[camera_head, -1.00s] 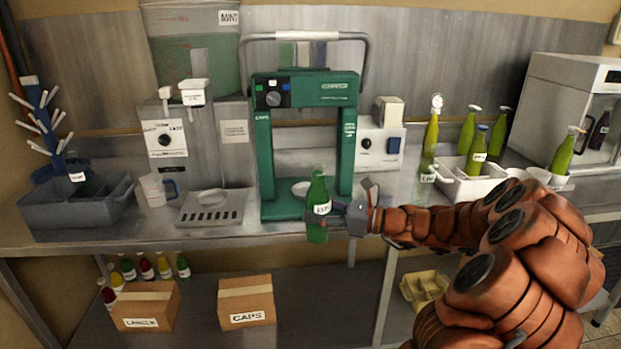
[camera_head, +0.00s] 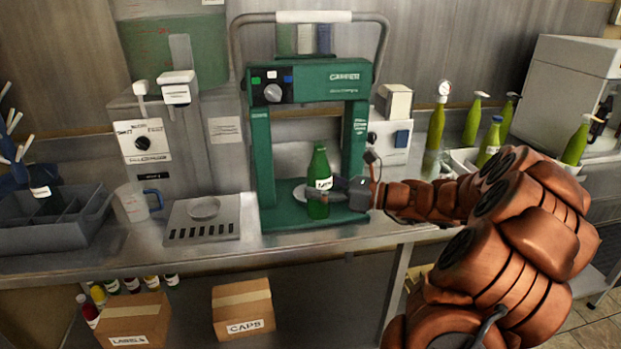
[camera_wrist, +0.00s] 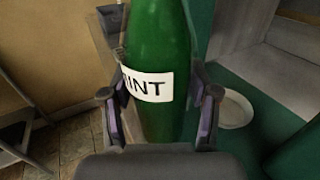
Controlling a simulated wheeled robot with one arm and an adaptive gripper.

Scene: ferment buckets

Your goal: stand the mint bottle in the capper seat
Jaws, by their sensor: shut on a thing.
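The green mint bottle (camera_head: 319,183) is upright in my gripper (camera_head: 338,190), inside the front of the green capper (camera_head: 262,150). In the wrist view the bottle (camera_wrist: 160,50) shows a white label ending in "INT", with my gripper's fingers (camera_wrist: 160,112) shut on either side of it. The capper seat (camera_head: 300,192), a pale round disc on the capper base, shows just left of and behind the bottle. In the wrist view the seat (camera_wrist: 236,109) lies to the right of the bottle, apart from it. Whether the bottle's bottom touches the base is hard to tell.
A drip tray (camera_head: 202,232) and a clear jug (camera_head: 131,203) stand to the left. A grey bin (camera_head: 50,240) is farther left. Yellow-green bottles (camera_head: 490,142) stand to the right. The capper's two green posts flank the seat.

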